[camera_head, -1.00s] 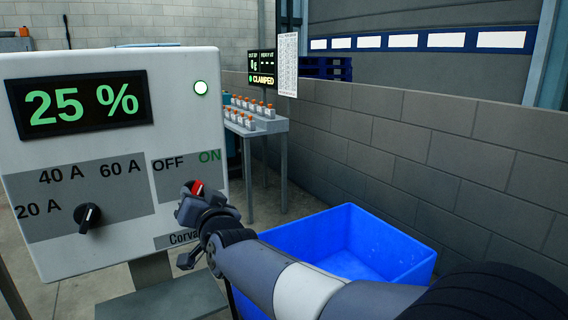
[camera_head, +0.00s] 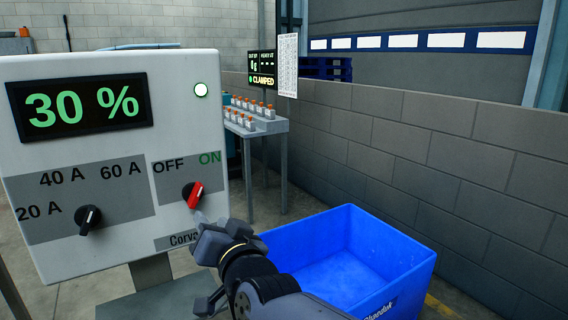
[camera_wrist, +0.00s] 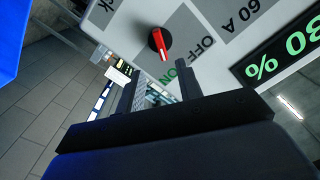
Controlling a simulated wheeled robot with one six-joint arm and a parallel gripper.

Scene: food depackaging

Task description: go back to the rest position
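My gripper (camera_head: 203,264) is below and in front of the white control box (camera_head: 110,230), apart from the red switch (camera_head: 194,195). In the wrist view, its two fingers (camera_wrist: 156,88) stand apart with nothing between them, so it is open. The red switch also shows in the wrist view (camera_wrist: 159,43), with its pointer turned towards ON. The black current dial (camera_head: 89,219) is at the lower left of the panel. The display (camera_head: 80,106) reads 30 %, and the round lamp (camera_head: 201,90) beside it is lit.
A blue bin (camera_head: 345,255) stands on the floor to the right, close to my arm. Behind are a grey table (camera_head: 262,128) with several orange-capped bottles, a screen reading CLAMPED (camera_head: 262,79), and a grey block wall (camera_head: 430,150).

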